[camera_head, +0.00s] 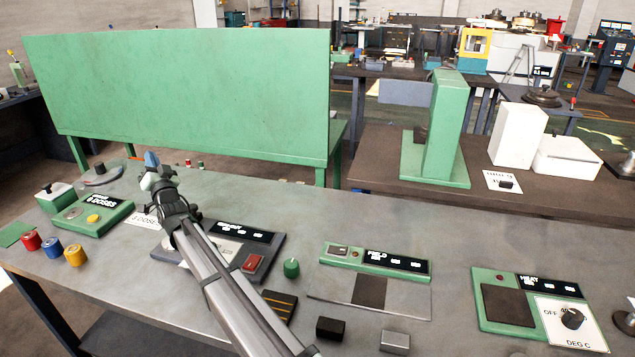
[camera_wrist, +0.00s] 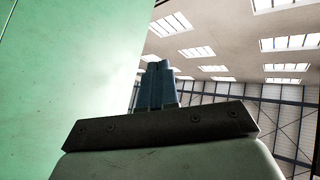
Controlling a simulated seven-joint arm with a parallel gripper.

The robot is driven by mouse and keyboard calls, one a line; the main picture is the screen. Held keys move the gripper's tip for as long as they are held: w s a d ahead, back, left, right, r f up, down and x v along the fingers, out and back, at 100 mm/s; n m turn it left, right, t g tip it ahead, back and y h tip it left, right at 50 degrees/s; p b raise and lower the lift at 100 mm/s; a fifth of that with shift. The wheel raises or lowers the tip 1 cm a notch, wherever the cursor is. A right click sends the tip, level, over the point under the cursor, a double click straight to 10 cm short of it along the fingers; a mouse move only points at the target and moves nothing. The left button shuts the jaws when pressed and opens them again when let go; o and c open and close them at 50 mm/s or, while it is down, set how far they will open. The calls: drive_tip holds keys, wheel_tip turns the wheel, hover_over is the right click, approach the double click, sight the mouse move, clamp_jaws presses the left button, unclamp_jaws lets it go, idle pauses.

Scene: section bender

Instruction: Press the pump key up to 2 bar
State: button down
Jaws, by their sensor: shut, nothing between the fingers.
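My gripper (camera_head: 152,160) has blue fingers and is raised over the back left of the grey bench. In the wrist view its fingers (camera_wrist: 160,82) are together and empty, pointing up beside a green surface. No key is clearly readable as the pump key. A green unit (camera_head: 118,214) at the left has a dark display and a yellow button (camera_head: 93,218). A dark unit (camera_head: 276,266) in the middle has a display and a red switch (camera_head: 253,263); my arm covers part of it. I cannot make out a bar reading on either.
A large green panel (camera_head: 180,90) stands behind the bench. Red, blue and yellow knobs (camera_head: 52,248) stand at the left edge. A green unit with a display (camera_head: 374,258) and a heat unit with a dial (camera_head: 572,318) are to the right. A green knob (camera_head: 291,267) stands mid-bench.

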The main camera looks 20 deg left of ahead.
drive_tip(key=w+d+f+m+h, duration=0.2)
drive_tip(key=w+d+h, duration=0.2)
drive_tip(key=w+d, duration=1.1)
drive_tip(key=w+d+f+m+h, duration=0.2)
drive_tip(key=w+d+f+h, duration=0.15)
drive_tip(key=w+d, duration=1.25)
drive_tip(key=w+d+m+g+h, duration=0.1)
drive_tip(key=w+d, duration=0.2)
drive_tip(key=d, duration=1.7)
drive_tip(key=w+d+m+g+h, duration=0.1)
drive_tip(key=w+d, duration=0.2)
drive_tip(key=d, duration=1.7)
drive_tip(key=s+d+m+h, duration=0.1)
drive_tip(key=s+d, duration=0.3)
drive_tip(key=d, duration=1.4)
drive_tip(key=s+d+g+h, duration=0.1)
drive_tip(key=s+d, duration=0.4)
drive_tip(key=d, duration=1.2)
drive_tip(key=s+d+m+h, duration=0.1)
drive_tip(key=s+d, duration=0.3)
drive_tip(key=d, duration=1.4)
drive_tip(key=s+d+f+m+g+h, duration=0.2)
drive_tip(key=s+d+h, duration=0.2)
drive_tip(key=s+d, duration=3.1)
drive_tip(key=shift+d+f+m, duration=0.15)
drive_tip(key=shift+d+m, duration=0.05)
drive_tip(key=shift+m, duration=0.2)
